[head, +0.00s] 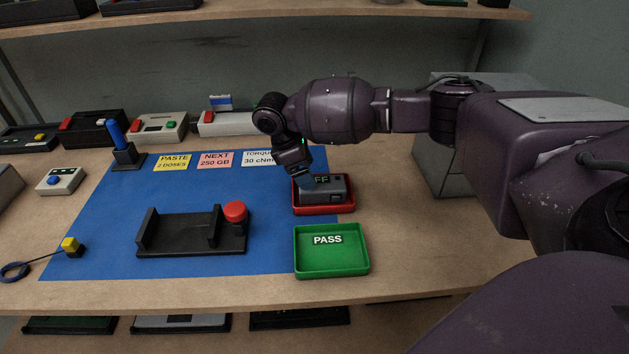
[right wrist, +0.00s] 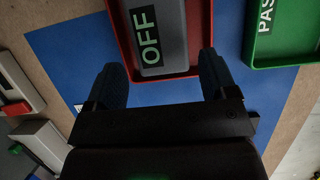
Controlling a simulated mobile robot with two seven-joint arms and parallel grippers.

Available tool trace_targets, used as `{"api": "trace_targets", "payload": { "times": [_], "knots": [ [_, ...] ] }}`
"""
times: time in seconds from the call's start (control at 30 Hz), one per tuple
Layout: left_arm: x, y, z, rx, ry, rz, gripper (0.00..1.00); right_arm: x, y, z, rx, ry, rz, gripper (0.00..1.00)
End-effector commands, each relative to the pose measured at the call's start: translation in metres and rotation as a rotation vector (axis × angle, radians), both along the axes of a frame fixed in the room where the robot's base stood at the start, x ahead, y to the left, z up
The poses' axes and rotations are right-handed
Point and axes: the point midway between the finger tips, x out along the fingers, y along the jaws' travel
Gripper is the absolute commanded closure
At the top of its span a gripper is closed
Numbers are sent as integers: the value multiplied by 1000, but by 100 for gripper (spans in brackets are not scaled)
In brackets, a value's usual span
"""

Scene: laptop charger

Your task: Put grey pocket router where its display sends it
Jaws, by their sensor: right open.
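The grey pocket router (head: 338,192) lies in a red tray (head: 325,209). In the right wrist view its display on the router (right wrist: 175,30) reads "OFF", and the red tray (right wrist: 203,62) surrounds it. A green tray (head: 331,264) labelled "PASS" stands in front of the red one; part of it also shows in the right wrist view (right wrist: 262,50). My right gripper (head: 308,182) is at the back edge of the red tray. In the right wrist view its fingers (right wrist: 165,80) are apart, with nothing between them. My left gripper is out of view.
A black holder (head: 192,246) with a red button (head: 235,211) stands on the blue mat (head: 100,220). A blue-handled tool stand (head: 126,155), note cards (head: 215,160) and several devices line the back. The front mat strip is clear.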

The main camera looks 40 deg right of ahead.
Motion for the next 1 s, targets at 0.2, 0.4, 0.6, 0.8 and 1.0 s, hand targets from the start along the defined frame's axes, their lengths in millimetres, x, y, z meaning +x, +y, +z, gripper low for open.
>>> {"api": "trace_targets", "payload": {
  "times": [0.2, 0.4, 0.6, 0.8, 1.0],
  "knots": [
    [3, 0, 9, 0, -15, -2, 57, 8, 13, 38, 1, -3, 1, 22],
    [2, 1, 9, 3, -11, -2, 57, 11, 19, 53, 0, 0, 1, 22],
    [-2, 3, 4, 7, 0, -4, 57, 12, 20, 56, 0, 2, 0, 22],
    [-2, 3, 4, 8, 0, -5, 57, 12, 20, 56, 0, 2, 0, 22],
    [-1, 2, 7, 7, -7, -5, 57, 12, 20, 55, 0, 2, 1, 22]
  ]
}}
